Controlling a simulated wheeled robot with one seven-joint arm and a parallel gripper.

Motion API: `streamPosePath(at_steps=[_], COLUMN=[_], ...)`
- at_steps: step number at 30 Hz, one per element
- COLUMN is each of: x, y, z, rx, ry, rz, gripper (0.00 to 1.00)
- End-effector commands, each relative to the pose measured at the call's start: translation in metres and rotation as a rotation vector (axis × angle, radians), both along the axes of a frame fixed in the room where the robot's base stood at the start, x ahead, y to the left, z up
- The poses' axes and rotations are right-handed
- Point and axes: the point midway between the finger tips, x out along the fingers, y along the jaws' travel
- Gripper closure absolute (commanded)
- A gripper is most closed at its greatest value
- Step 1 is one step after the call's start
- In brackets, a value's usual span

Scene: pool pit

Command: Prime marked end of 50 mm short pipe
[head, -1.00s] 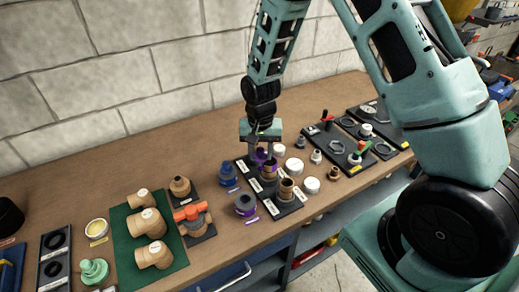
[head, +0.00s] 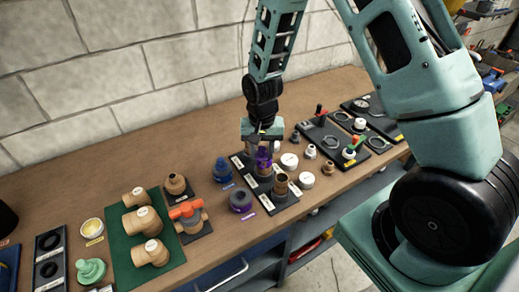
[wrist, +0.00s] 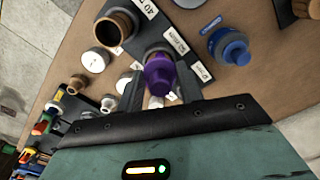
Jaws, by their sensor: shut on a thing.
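My gripper (head: 262,138) is over the black labelled tray (head: 286,205). It is shut on a purple dauber-like piece (head: 263,160), which also shows between the fingers in the wrist view (wrist: 160,75). The piece's far end meets or overlaps a round pipe-like part on the tray; I cannot tell if they touch. A brown short pipe (head: 280,186) stands upright on the tray nearer the front; its open end shows in the wrist view (wrist: 117,24). A dark can with a purple label (head: 240,200) stands left of the tray. The marked pipe end cannot be made out.
A blue can (head: 222,170) stands left of the tray. White caps (head: 289,161) lie to its right. A green mat (head: 150,228) with brown fittings and an orange-handled valve (head: 187,212) are further left. Another black tray (head: 326,136) is at right. The wall is close behind.

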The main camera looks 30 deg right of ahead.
Motion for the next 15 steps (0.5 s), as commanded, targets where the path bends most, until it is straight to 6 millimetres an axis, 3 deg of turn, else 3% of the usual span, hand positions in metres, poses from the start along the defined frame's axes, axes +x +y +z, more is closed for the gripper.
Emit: streamPosePath(at_steps=[15], x=[-0.0077], y=[-0.0109], z=[0.0004], rx=[0.000], ry=[0.000], rz=[-0.001], gripper=[0.78])
